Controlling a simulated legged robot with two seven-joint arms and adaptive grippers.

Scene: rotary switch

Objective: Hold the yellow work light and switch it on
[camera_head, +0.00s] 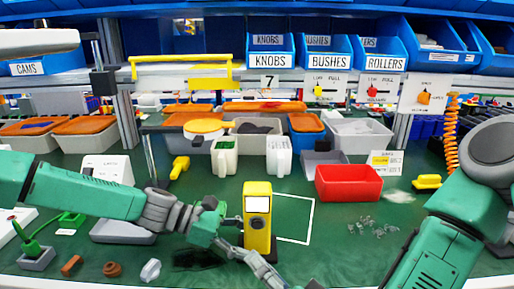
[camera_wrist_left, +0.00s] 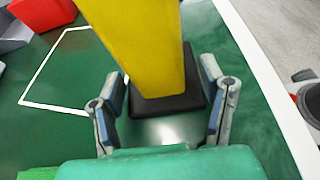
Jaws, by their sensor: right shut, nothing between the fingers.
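The yellow work light (camera_head: 257,222) stands upright on the green table, with a pale panel near its top and a dark base. It also shows in the left wrist view (camera_wrist_left: 145,50), where its dark base (camera_wrist_left: 168,104) rests on the table. My left gripper (camera_wrist_left: 163,85) is open around it, one finger on each side. In the head view my left gripper (camera_head: 246,252) is low at the light, with a grey finger in front of it.
A white outlined square (camera_head: 296,218) lies just right of the light, empty. Small clear pieces (camera_head: 372,228) lie in front of the bin. Grey trays and small parts are at left. Labelled blue bins line the back.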

